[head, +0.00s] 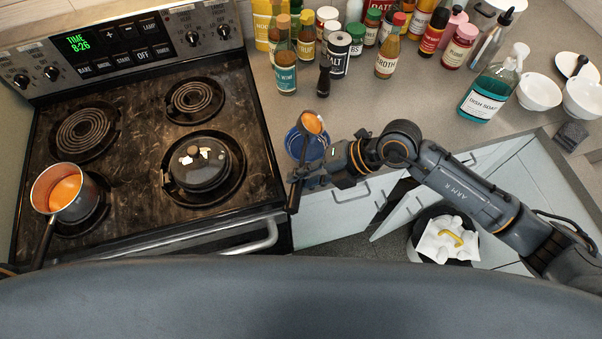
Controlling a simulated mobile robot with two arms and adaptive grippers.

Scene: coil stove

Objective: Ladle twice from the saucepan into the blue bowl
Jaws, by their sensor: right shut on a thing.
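The saucepan (47,184) sits on the front-left burner with orange liquid (65,193) in it, its dark handle pointing toward me. The blue bowl (318,153) stands on the counter just right of the stove, partly hidden by the ladle and my right gripper. My right gripper (302,179) is shut on the ladle (304,146) by its dark handle. The ladle's cup is up at the bowl's far edge and holds orange liquid. I cannot tell its height above the bowl. The bowl's contents are mostly hidden. My left gripper does not show clearly.
A lidded dark pot (203,172) stands on the front-right burner. Bottles and a dark pepper mill (324,82) crowd the counter behind the bowl. Dish soap (488,97) and white bowls (539,92) are at right. A cupboard door (405,213) hangs open beside a bin (447,240).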

